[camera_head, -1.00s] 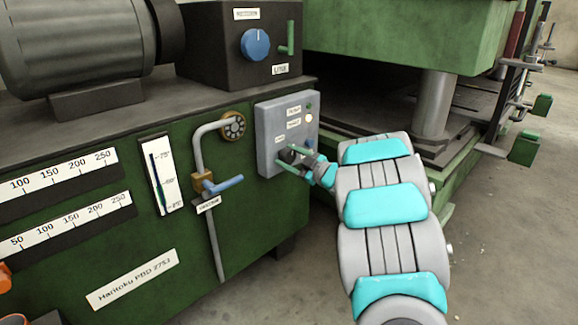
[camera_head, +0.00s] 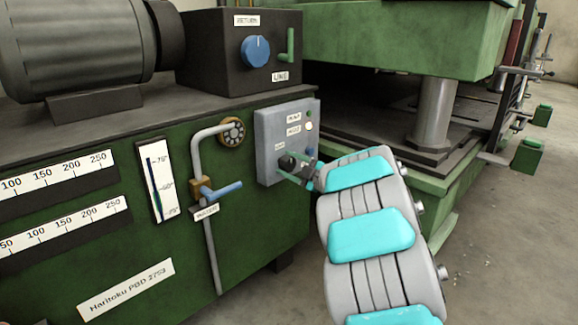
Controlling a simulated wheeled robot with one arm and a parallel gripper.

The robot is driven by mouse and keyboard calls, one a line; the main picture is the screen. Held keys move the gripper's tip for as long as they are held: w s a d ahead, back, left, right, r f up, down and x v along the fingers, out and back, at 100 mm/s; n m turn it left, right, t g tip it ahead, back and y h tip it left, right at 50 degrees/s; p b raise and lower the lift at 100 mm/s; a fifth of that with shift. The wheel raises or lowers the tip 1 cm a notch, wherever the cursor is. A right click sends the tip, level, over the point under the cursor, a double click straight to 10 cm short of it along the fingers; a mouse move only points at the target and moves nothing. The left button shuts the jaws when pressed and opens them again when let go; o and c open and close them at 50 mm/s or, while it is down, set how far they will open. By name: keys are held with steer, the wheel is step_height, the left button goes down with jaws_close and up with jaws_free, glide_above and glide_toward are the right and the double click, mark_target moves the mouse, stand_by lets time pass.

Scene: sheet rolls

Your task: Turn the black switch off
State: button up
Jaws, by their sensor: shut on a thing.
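The black switch (camera_head: 287,161) is on the front of a grey control box (camera_head: 267,140), in its lower part, below a small white label. My gripper (camera_head: 292,168) is at the switch and shut on it, its fingers along the switch's sides. The fingers hide part of the switch, so its exact angle cannot be told. My arm comes in from the lower right.
A green indicator (camera_head: 308,115) and a white indicator (camera_head: 309,126) sit higher on the box. A blue valve lever (camera_head: 222,191) on a pipe is to the left. A blue knob (camera_head: 256,51) and green lever (camera_head: 290,46) are above. Open floor lies at the right.

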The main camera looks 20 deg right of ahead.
steer(key=o, duration=1.4)
steer(key=p+v, duration=0.1)
steer(key=v, duration=0.6)
steer(key=shift+s+d, duration=0.15)
steer(key=shift+s, duration=0.2)
steer(key=shift+r, duration=0.1)
